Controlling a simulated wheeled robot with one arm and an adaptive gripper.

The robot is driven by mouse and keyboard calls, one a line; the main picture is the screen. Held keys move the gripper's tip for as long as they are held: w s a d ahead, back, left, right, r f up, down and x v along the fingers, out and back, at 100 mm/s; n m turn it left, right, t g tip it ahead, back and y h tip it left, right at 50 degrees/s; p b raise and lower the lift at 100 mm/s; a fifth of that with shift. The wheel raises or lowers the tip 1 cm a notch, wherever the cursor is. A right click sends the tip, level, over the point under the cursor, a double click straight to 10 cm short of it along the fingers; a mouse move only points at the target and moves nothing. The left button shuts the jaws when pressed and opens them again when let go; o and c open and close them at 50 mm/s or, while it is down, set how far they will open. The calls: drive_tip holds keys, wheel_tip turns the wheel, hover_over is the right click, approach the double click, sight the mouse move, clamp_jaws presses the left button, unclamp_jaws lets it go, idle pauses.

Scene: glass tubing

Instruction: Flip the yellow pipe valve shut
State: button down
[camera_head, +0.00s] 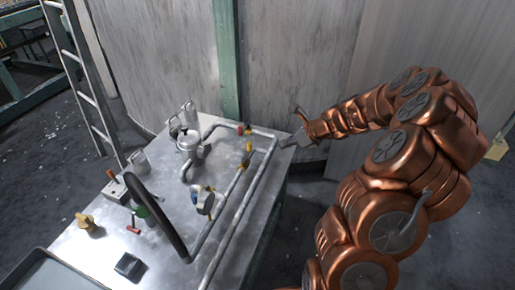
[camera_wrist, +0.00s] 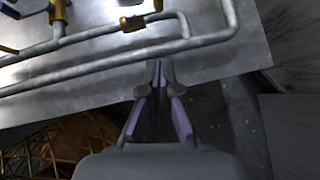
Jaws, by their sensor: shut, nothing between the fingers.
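A small yellow valve (camera_head: 247,150) sits on the metal pipes at the right side of the steel table. In the wrist view, a yellow fitting (camera_wrist: 132,22) sits on a pipe, up and left of my fingertips. I cannot tell if it is the same piece, or how its handle is turned. My gripper (camera_head: 287,143) is at the table's right edge, to the right of the yellow valve and apart from it. In the wrist view, the tips of my gripper (camera_wrist: 159,66) meet with nothing between them, near the outer pipe (camera_wrist: 85,75).
A red fitting (camera_head: 240,128) sits just behind the valve. A gauge (camera_head: 204,202), a metal pot (camera_head: 188,140) and a dark curved hose (camera_head: 160,215) stand further left on the table (camera_head: 75,250). Tall metal panels (camera_head: 295,60) rise behind the table.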

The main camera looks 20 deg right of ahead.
drive_tip(key=x, duration=0.9)
drive_tip(key=shift+w+a+f, duration=0.1)
drive_tip(key=shift+a+f, duration=0.1)
drive_tip(key=shift+f, duration=0.05)
drive_tip(key=shift+w+a+f+p, duration=0.1)
drive_tip(key=shift+w+a, duration=0.3)
drive_tip(key=shift+w, duration=0.2)
drive_tip(key=shift+w+a+r+p, duration=0.1)
drive_tip(key=shift+w+a, duration=0.25)
drive_tip(key=shift+w, duration=0.25)
drive_tip(key=shift+w+a+f+p, duration=0.1)
drive_tip(key=shift+w+a, duration=0.3)
drive_tip(key=shift+w, duration=0.2)
drive_tip(key=shift+w+n, duration=0.1)
drive_tip(key=shift+n, duration=0.2)
